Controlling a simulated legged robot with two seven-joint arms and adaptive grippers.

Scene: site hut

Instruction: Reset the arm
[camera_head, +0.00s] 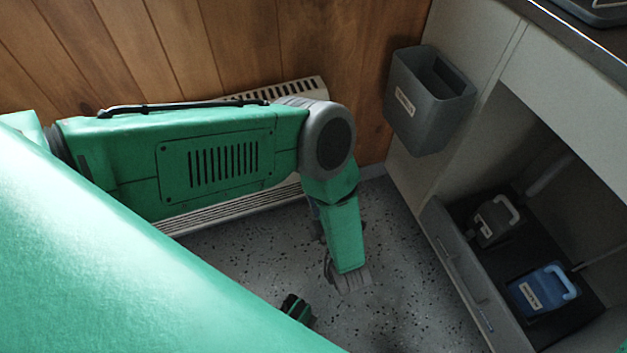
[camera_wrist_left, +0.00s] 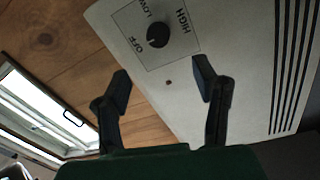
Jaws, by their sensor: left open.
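My left arm (camera_head: 220,160) comes in from the left in the head view, bends at a grey elbow, and its forearm (camera_head: 345,235) points down. I cannot make out the left jaws in the head view. In the left wrist view my left gripper (camera_wrist_left: 161,70) is open, with its two black fingers apart and nothing between them. Beyond the fingers is a pale heater (camera_wrist_left: 225,75) with a black dial (camera_wrist_left: 157,35) marked OFF, LOW and HIGH. I cannot tell the dial's setting for sure. My right gripper is out of view.
The heater (camera_head: 230,208) stands by the wooden wall (camera_head: 230,40), behind my arm. A grey bin (camera_head: 425,105) hangs on the cabinet side. An open drawer (camera_head: 455,260) holds a grey container (camera_head: 492,220) and a blue container (camera_head: 540,290). A window (camera_wrist_left: 45,110) shows in the wrist view.

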